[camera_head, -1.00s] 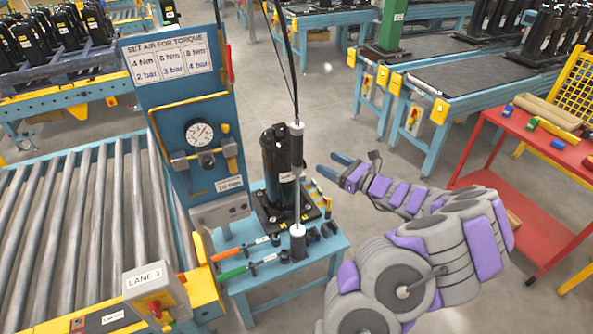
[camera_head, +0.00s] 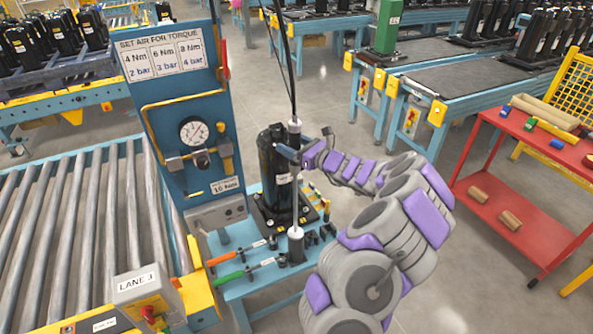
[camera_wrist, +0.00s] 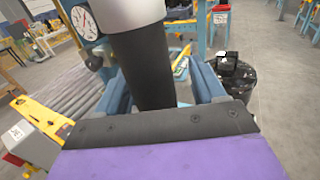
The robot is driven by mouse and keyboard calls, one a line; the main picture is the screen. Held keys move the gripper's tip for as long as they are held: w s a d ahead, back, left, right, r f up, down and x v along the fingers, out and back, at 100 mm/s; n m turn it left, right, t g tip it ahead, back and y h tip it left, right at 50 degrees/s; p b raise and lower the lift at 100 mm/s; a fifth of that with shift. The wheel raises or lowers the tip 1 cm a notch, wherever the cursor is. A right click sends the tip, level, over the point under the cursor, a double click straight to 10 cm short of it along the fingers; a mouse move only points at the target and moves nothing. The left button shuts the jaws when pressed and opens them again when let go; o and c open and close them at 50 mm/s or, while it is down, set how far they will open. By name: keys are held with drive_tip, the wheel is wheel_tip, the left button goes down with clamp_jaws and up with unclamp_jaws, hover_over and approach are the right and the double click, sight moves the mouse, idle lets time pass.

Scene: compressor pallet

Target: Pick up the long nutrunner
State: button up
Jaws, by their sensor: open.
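The long nutrunner (camera_head: 296,208) hangs upright from dark cables above the small blue table, with a black grip near its top, a thin pale shaft and a pale collar low down. My gripper (camera_head: 293,153) is at the black grip, in front of the black compressor (camera_head: 270,165). In the wrist view the nutrunner's black grip (camera_wrist: 149,65) stands between the two blue fingers of my gripper (camera_wrist: 160,82), under a pale collar. The fingers are apart, one on each side of it. I cannot tell whether either touches it.
The blue table (camera_head: 262,301) carries green- and orange-handled tools and small black parts. A blue gauge panel (camera_head: 185,110) and a roller conveyor (camera_head: 75,240) stand at left. A red cart (camera_head: 470,205) stands at right. Open floor (camera_head: 310,90) lies behind.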

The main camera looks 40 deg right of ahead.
drive_tip(key=shift+w+a+r, duration=0.2)
drive_tip(key=shift+a+r, duration=0.05)
drive_tip(key=shift+a, duration=0.3)
drive_tip(key=shift+d+f, duration=0.2)
drive_tip(key=shift+d, duration=0.35)
drive_tip(key=c, duration=0.5)
drive_tip(key=shift+a, duration=0.35)
drive_tip(key=c, duration=0.6)
drive_tip(key=shift+r, duration=0.1)
drive_tip(key=shift+c, duration=0.9)
drive_tip(key=shift+d, duration=0.1)
clamp_jaws()
drive_tip(key=shift+d, duration=0.1)
